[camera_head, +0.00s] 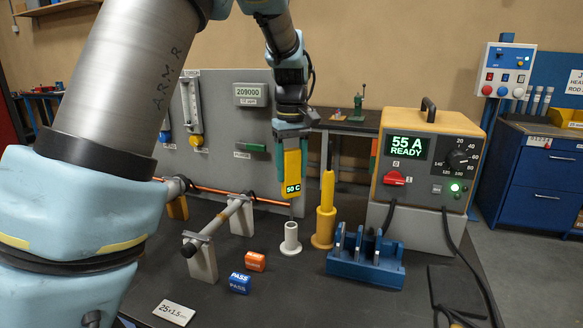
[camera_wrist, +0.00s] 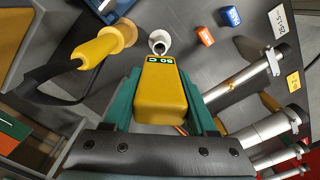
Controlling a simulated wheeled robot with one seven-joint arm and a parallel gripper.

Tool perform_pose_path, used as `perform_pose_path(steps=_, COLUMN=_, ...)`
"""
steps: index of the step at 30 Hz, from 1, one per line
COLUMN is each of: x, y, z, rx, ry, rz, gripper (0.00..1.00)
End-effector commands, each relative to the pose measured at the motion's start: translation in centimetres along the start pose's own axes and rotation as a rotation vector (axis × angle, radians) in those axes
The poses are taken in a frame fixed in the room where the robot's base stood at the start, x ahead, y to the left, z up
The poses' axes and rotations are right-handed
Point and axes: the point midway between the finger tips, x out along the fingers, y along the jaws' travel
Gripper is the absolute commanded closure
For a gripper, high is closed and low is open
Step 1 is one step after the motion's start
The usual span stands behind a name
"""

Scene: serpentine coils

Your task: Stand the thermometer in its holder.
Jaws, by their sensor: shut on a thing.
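The yellow thermometer (camera_head: 292,168), its display reading 50 C, hangs upright in my gripper (camera_head: 291,145). In the wrist view the thermometer (camera_wrist: 163,92) sits between the two green fingers of my gripper (camera_wrist: 163,98), which is shut on it. A thin probe runs down from its lower end towards a small white round holder (camera_head: 290,241) on the dark bench. The holder also shows in the wrist view (camera_wrist: 160,41), just beyond the display end, with a dark opening. I cannot tell whether the probe tip is inside that opening or just above it.
A yellow handled tool in its stand (camera_head: 325,223) is close right of the holder. A blue rack (camera_head: 366,268) and the power unit (camera_head: 424,165) are further right. Orange (camera_head: 255,261) and blue (camera_head: 240,283) blocks and a clamped rod (camera_head: 216,220) are left.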

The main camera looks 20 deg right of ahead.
Motion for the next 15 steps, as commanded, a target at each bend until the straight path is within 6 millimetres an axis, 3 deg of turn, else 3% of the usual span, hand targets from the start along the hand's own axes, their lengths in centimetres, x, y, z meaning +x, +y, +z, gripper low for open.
perform_pose_path(steps=15, x=0.55, y=0.00, z=-0.04, rx=-0.001, ry=0.001, rz=0.000, gripper=1.00)
